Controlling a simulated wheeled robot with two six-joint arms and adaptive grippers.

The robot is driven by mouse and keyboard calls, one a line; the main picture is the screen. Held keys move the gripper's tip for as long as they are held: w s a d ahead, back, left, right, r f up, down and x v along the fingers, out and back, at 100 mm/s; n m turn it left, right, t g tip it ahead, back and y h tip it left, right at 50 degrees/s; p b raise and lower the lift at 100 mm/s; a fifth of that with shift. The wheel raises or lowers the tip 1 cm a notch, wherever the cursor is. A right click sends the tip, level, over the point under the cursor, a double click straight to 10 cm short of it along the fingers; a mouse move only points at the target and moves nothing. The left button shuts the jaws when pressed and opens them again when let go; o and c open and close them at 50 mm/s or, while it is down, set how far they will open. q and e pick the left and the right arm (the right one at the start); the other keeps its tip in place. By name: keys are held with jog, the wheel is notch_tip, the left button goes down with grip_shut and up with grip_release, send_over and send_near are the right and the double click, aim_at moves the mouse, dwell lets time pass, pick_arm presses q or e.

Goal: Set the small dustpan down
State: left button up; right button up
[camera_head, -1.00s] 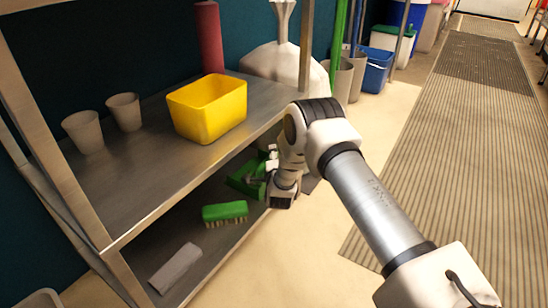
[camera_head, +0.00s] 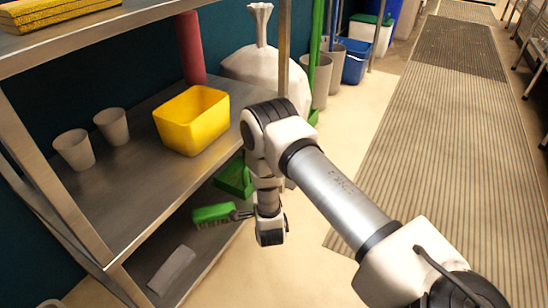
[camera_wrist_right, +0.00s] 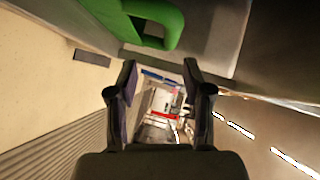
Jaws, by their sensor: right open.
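The small green dustpan (camera_head: 235,178) lies on the lower shelf, partly hidden behind my right arm. In the right wrist view its green looped part (camera_wrist_right: 152,22) is at the top, apart from the fingers. My right gripper (camera_head: 243,214) is low at the front edge of the lower shelf, below the dustpan in the head view and partly hidden by my wrist. In the right wrist view the right gripper (camera_wrist_right: 160,78) is open, with nothing between its fingers. My left gripper is not in view.
A green brush (camera_head: 213,213) and a pale block (camera_head: 171,270) lie on the lower shelf. The upper shelf holds a yellow bin (camera_head: 192,122), two cups and a red cylinder (camera_head: 190,50). A metal post (camera_head: 284,45) stands near my arm.

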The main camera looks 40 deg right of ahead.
jog(key=s+a+f+n+g+y, duration=0.2)
jog(key=s+a+f+n+g, duration=0.15)
jog(key=s, duration=0.25)
jog(key=s+a+f+n+g+y, duration=0.2)
jog(key=s+a+f+n, duration=0.15)
jog(key=s+n, duration=0.2)
jog(key=s+a+f+n+g+y, duration=0.2)
jog(key=s+a+f+n+g, duration=0.15)
jog(key=s, duration=0.35)
jog(key=s+a+n+g+y, duration=0.15)
jog(key=s+n, duration=0.25)
jog(key=s, duration=0.4)
jog(key=s+a+n+g, duration=0.2)
jog(key=s+n+g, duration=0.15)
jog(key=s, duration=0.45)
notch_tip(320, 180, up, 50)
jog(key=p, duration=4.9)
jog(key=shift+s+n, duration=0.2)
jog(key=shift+n, duration=0.2)
